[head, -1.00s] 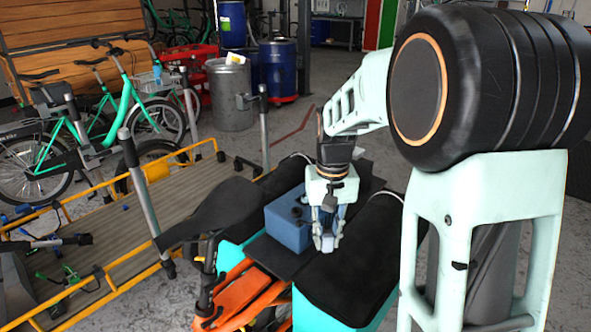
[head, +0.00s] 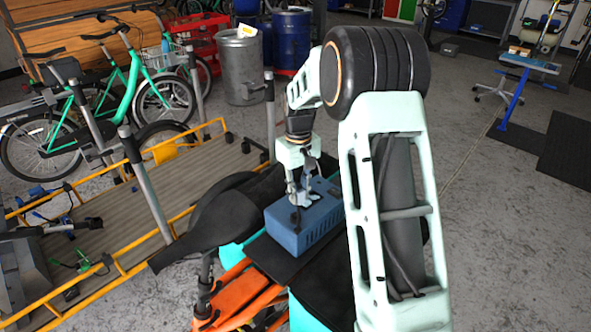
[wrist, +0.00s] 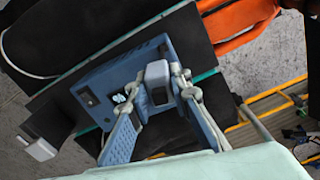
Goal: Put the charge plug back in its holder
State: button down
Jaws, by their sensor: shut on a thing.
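My gripper (head: 302,198) is over the top of a blue box (head: 285,232) that sits on a black board on the cargo bike. In the wrist view its two fingers (wrist: 165,88) close from both sides on a small grey block, which looks like the charge plug (wrist: 157,78). The blue box (wrist: 110,85) lies just below and around it; I cannot tell whether plug and box touch. A dark opening (wrist: 88,98) shows on the box face. I cannot make out for sure which part is the holder. In the head view the fingers hide the plug.
The bike's black saddle (head: 205,215) and orange frame part (head: 245,285) are close beside the box. A yellow-railed platform (head: 110,235) stands to the left, with green bikes (head: 120,85) behind. In the wrist view a grey-white block (wrist: 40,148) lies at left. Open floor (head: 480,240) is at right.

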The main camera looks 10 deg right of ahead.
jog(key=w+n+p, duration=0.2)
jog(key=w+p, duration=0.1)
jog(key=b, duration=0.3)
send_over(296, 219)
jog(key=shift+s+f, duration=0.1)
jog(key=shift+f, duration=3.1)
jog(key=shift+f+b, duration=1.1)
jog(key=shift+f, duration=0.8)
jog(key=c, duration=1.7)
grip_release()
jog(key=shift+r, duration=0.1)
jog(key=shift+r, duration=0.1)
notch_tip(296, 219, up, 12)
jog(key=shift+a+f, duration=0.1)
